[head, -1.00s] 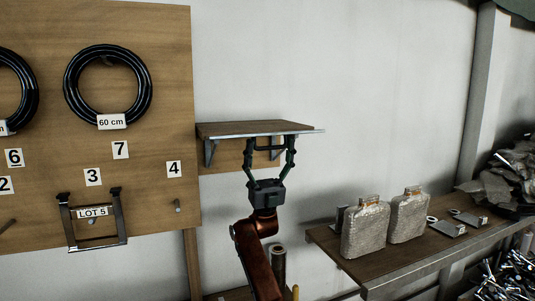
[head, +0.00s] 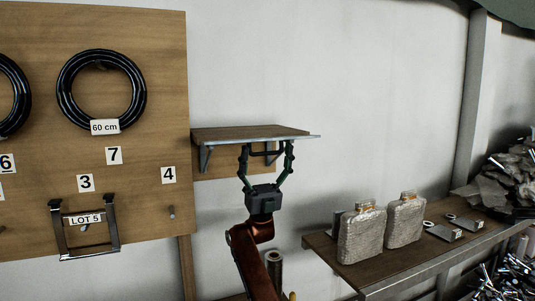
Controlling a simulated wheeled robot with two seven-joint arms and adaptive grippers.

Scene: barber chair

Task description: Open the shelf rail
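A wooden shelf (head: 235,132) with a metal front edge is fixed to the wall, right of the pegboard, on grey brackets (head: 205,158). A dark bar (head: 266,153) shows under the shelf, between the fingers of my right gripper; I cannot tell whether it is the shelf rail. My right gripper (head: 266,146) points up from below, its fingers spread wide with tips just under the shelf's front edge. I cannot tell whether the tips touch anything. My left gripper is not in view.
A wooden pegboard (head: 150,80) with a black hose coil (head: 62,90) and a U-shaped frame (head: 116,225) is at left. A workbench (head: 385,275) with two wrapped flasks (head: 362,235) stands at right. The wall above the shelf is clear.

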